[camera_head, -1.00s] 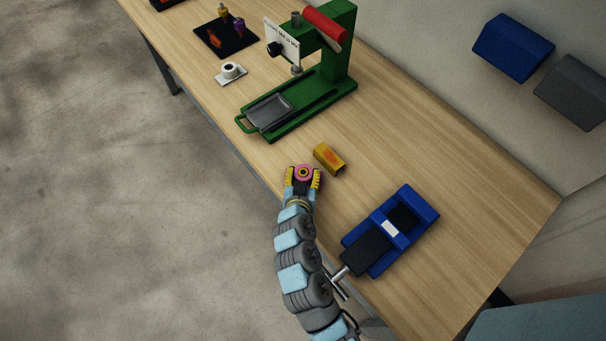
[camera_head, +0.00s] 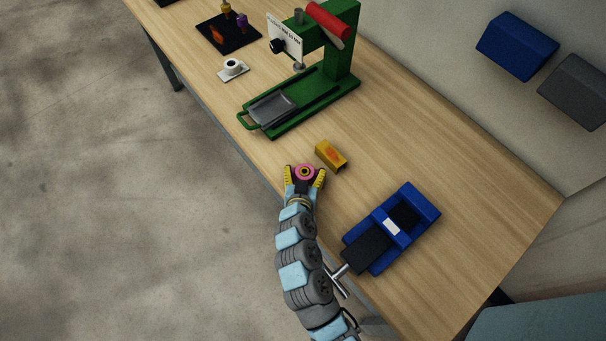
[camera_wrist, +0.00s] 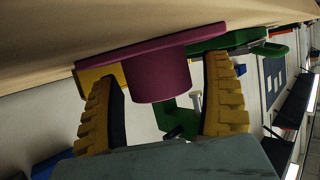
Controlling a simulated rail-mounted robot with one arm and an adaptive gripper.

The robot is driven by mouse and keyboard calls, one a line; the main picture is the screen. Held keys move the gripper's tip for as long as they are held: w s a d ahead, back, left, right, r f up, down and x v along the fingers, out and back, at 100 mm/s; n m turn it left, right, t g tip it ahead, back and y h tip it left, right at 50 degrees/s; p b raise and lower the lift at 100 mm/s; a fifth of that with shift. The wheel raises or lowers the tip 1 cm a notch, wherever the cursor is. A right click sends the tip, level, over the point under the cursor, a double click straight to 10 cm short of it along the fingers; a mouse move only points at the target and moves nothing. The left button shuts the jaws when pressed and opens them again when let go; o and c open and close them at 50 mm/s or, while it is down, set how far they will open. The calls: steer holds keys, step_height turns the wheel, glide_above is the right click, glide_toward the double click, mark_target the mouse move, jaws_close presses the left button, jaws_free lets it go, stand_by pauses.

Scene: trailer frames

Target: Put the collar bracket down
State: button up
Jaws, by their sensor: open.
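The collar bracket, a pink-magenta round collar (camera_head: 305,171) on a flat flange, is at the table's near edge. In the wrist view its cylinder (camera_wrist: 158,80) stands out from the flange, which lies along the wooden surface and appears to rest on it. My gripper (camera_head: 306,173) is open, with its yellow ribbed fingers on either side of the collar. In the wrist view my gripper (camera_wrist: 164,88) shows a clear gap at the right finger; the left finger is very close to the collar, and I cannot tell whether it touches.
A yellow-orange block (camera_head: 331,155) lies just beyond the collar. A blue vise-like fixture (camera_head: 421,199) is to the right, and a green press (camera_head: 340,92) with a red handle stands behind. A white cup-like part (camera_head: 233,67) and a black mat (camera_head: 215,35) are farther left.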

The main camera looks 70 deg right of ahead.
steer(key=shift+a+r, duration=0.15)
steer(key=shift+a, duration=0.1)
steer(key=b+v, duration=0.2)
steer(key=v, duration=0.7)
steer(key=shift+a+r, duration=0.1)
steer(key=shift+a, duration=0.05)
steer(key=shift+p+v, duration=0.3)
steer(key=shift+v, duration=0.75)
